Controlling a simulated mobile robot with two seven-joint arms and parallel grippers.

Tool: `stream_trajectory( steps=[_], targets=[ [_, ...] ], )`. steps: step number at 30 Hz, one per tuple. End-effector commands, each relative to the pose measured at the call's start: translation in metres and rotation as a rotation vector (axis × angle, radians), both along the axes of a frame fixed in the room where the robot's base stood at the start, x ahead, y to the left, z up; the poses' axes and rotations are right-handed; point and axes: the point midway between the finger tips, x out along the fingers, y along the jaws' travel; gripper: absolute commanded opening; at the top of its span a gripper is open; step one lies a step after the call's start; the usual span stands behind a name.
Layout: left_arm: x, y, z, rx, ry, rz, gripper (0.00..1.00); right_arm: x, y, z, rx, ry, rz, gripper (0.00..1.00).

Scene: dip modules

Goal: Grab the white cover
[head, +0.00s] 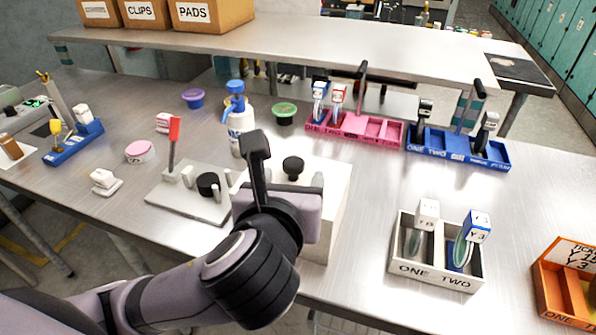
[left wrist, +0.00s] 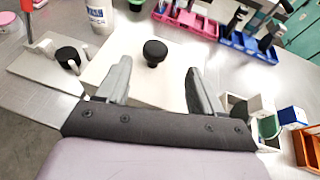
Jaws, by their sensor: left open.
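The white cover (head: 333,185) is a box-like white block with a round black knob (head: 292,167) on top, standing on the steel table in the middle of the head view. In the left wrist view the cover's white top (left wrist: 118,52) and its black knob (left wrist: 155,52) lie ahead, with the knob between the two fingers in the picture. My left gripper (head: 287,168) is open and empty, above the near part of the cover. My gripper and arm hide part of the cover in the head view. I cannot tell if a finger touches it. My right gripper is not in view.
A grey plate with a red-handled press (head: 185,205) lies left of the cover, and a blue-topped bottle (head: 240,125) stands behind. A pink rack (head: 352,130) and a blue rack (head: 458,147) are at the back. A white two-slot tray (head: 435,270) and an orange box (head: 560,295) are right.

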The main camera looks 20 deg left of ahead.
Motion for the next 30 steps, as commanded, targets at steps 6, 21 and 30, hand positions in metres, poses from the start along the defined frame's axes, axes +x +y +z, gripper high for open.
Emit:
stream_trajectory(
  steps=[6, 21, 30],
  targets=[
    [0.012, 0.005, -0.002, 0.035, -0.001, 0.001, 0.67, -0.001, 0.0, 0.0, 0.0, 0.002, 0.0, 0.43],
    [0.063, 0.017, -0.023, 0.03, -0.001, -0.001, 0.67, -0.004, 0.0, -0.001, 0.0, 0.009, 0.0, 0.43],
    [0.064, 0.017, -0.023, 0.029, -0.002, -0.002, 0.44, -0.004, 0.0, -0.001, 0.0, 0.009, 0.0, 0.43]
  ],
)
